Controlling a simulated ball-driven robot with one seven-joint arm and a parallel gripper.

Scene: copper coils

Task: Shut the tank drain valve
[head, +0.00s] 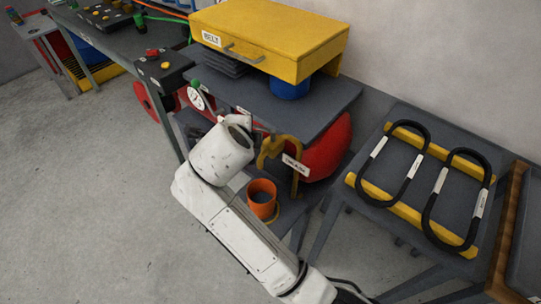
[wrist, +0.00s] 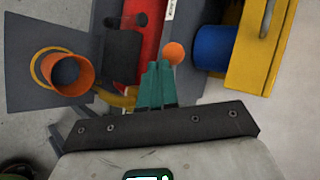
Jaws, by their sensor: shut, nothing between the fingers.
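The red tank (head: 327,150) lies under the grey bench top in the head view, with a DRAIN label (head: 296,164) and a curved yellow pipe (head: 268,148) at its front. In the wrist view the tank (wrist: 150,45) is behind my gripper (wrist: 157,66), whose teal fingers are shut and empty. A round orange knob (wrist: 174,53) shows just right of the fingertips, perhaps the valve handle's end; I cannot tell if they touch. The yellow pipe (wrist: 117,98) is partly hidden by my gripper. In the head view my white wrist hides the fingers.
An orange cup (head: 262,195) stands on a low shelf below the pipe. A yellow BELT drawer unit (head: 275,35) and a blue cylinder (head: 290,86) are above. A stand with black belts (head: 415,185) is at right. Open floor (head: 80,190) lies left.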

